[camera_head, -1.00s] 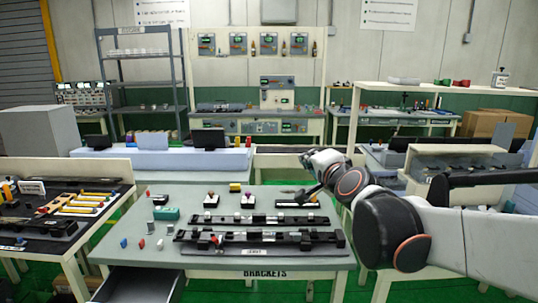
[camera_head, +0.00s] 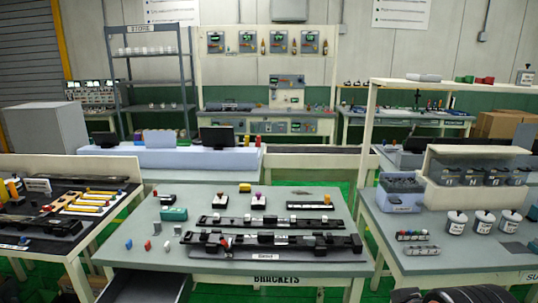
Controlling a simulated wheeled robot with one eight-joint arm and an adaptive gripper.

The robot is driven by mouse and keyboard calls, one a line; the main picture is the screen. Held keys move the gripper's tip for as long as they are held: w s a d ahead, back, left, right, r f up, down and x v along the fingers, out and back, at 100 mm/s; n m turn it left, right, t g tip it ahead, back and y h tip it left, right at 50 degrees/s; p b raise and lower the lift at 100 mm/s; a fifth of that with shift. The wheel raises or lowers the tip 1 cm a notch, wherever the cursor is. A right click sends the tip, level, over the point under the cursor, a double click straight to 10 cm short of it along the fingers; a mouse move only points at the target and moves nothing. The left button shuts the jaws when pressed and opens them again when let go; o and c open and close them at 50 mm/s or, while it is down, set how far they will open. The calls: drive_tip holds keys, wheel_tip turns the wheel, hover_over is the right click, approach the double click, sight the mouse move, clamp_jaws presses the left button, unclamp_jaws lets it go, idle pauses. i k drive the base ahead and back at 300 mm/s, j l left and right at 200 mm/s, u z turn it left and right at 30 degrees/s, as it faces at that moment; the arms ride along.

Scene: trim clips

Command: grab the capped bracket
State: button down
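The brackets table (camera_head: 180,262) stands in the middle, with a "BRACKETS" label on its front edge. I cannot tell which piece is the capped bracket. Two long black rail fixtures (camera_head: 272,243) with small pieces on them lie across the front and middle. My gripper cannot be made out; only dark parts of my arm show at the bottom right edge.
A left table (camera_head: 68,257) holds yellow bars and black parts. A right table (camera_head: 470,257) holds a blue bin (camera_head: 401,195), white lidded jars (camera_head: 483,222) and dark bins. An open drawer (camera_head: 145,287) juts out under the brackets table. Green floor shows between the tables.

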sight(311, 240)
drive_tip(key=j+z, duration=0.1)
drive_tip(key=z, duration=0.4)
drive_tip(key=j+z, duration=0.35)
drive_tip(key=j, duration=0.5)
drive_tip(key=j+z, duration=0.3)
drive_tip(key=j, duration=0.6)
drive_tip(key=k+j, duration=0.1)
drive_tip(key=j, duration=0.35)
drive_tip(key=j+z, duration=0.1)
drive_tip(key=j, duration=0.35)
drive_tip(key=k, duration=0.05)
